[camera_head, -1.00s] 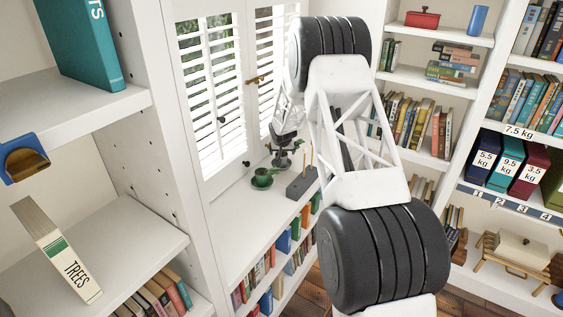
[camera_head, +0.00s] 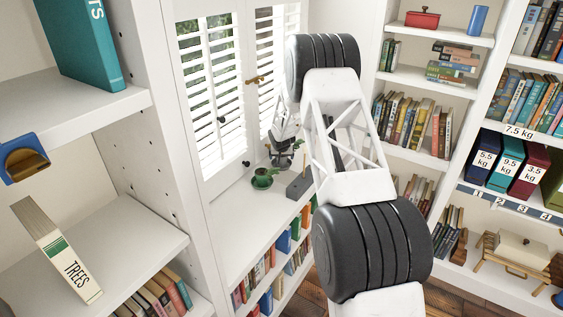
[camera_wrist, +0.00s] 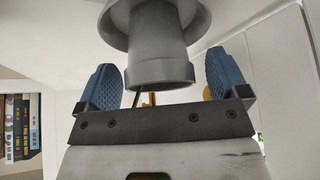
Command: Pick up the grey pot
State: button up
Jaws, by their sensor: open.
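The grey pot (camera_wrist: 158,50) fills the top middle of the wrist view, with a wide round rim above a narrower body. My gripper (camera_wrist: 163,80) is open, with one blue ribbed finger on each side of the pot's lower end. A gap shows between each finger and the pot, so neither appears to touch it. In the head view my gripper (camera_head: 281,150) is small and dark, over the white ledge by the shuttered window. I cannot pick out the pot clearly there.
The shutters (camera_head: 212,90) rise just behind. A shelf upright (camera_head: 175,140) stands to the left. Books fill the shelves below the ledge.

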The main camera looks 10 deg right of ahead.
dwell(0.6)
jog(key=c, duration=1.3)
jog(key=shift+o, duration=0.2)
jog(key=shift+r, duration=0.1)
notch_tip(320, 180, up, 10)
dwell(0.4)
jog(key=shift+r, duration=1.35)
